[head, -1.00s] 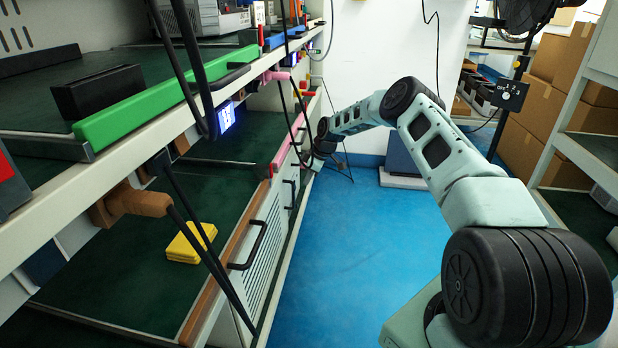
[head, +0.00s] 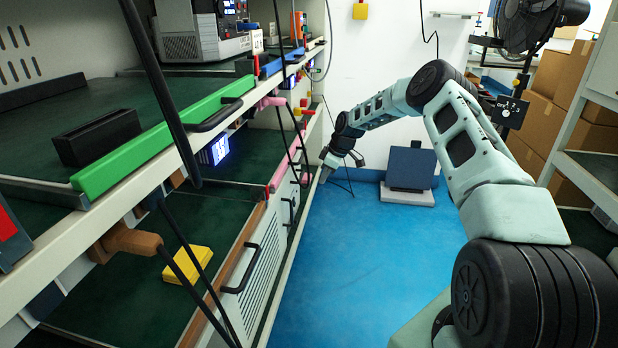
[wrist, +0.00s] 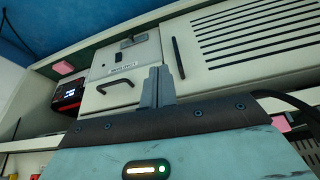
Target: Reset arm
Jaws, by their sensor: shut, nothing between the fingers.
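My arm reaches from the lower right of the head view up and over to the rack's far end. My gripper (head: 325,174) hangs there, pointing down beside the rack's front edge, small in the picture. In the wrist view my gripper (wrist: 158,84) shows its grey fingers together with nothing between them. Behind them is a pale cabinet front with a dark handle (wrist: 118,84) and a vented panel (wrist: 255,35). I cannot tell whether the fingers touch the rack.
The rack (head: 130,160) fills the left, with a green bar (head: 150,140), dark handles and hanging black cables. A yellow block (head: 187,265) lies on its lower shelf. A dark device on a white base (head: 408,195) stands on the open blue floor. Boxes and shelving stand right.

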